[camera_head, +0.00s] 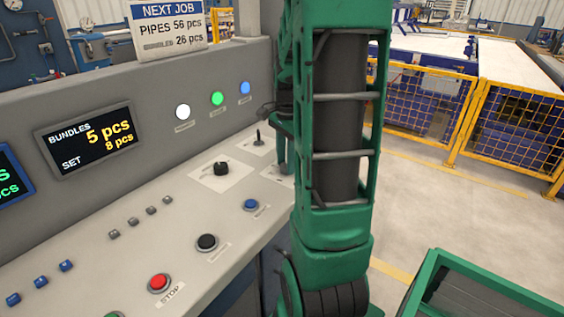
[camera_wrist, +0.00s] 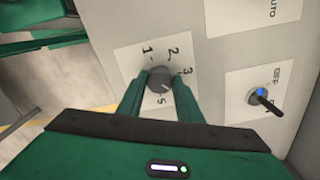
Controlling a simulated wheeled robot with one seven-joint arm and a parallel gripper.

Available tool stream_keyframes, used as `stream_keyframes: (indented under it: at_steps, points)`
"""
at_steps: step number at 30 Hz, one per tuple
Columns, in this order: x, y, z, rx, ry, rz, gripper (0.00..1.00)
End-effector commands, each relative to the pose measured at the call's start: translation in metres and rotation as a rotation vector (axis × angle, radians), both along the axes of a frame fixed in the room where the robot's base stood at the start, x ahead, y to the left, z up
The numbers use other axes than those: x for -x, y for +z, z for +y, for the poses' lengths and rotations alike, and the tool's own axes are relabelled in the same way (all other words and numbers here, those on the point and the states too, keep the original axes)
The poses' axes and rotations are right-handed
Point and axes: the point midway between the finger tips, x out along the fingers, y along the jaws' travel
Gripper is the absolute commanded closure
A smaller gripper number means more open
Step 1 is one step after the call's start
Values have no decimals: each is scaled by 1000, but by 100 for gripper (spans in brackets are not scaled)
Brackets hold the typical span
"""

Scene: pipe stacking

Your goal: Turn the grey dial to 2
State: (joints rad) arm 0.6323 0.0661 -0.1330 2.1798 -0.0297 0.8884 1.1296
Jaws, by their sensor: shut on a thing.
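The grey dial (camera_wrist: 159,80) sits on a white plate (camera_wrist: 125,58) in the wrist view. The numbers 1, 2, 3 and 5 show around it. A faint light mark shows on the dial's lower right, away from the 2, but I cannot read its setting for sure. My gripper (camera_wrist: 160,82) is shut on the dial, one green finger on each side. The fingers hide part of the scale, and no 4 shows. In the head view my arm hides the dial and the fingertips; only an edge of its plate (camera_head: 276,175) shows.
A toggle switch (camera_wrist: 265,100) marked OFF stands right of the dial in the wrist view. On the console (camera_head: 130,212) are a black knob (camera_head: 221,168), a blue button (camera_head: 251,204), a black button (camera_head: 207,242) and a red STOP button (camera_head: 158,282). Yellow fencing (camera_head: 500,130) stands at right.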

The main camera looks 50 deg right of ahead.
Motion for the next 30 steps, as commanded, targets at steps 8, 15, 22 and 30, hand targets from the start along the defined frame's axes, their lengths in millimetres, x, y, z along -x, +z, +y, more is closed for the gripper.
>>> stream_keyframes:
  at_steps: [8,15,22,30]
  points:
    - [0,0,-3,3,112,-1,90]
    - [-1,0,-4,6,312,-2,90]
    - [-1,1,-5,8,531,-2,90]
    - [-2,1,-5,10,787,-3,90]
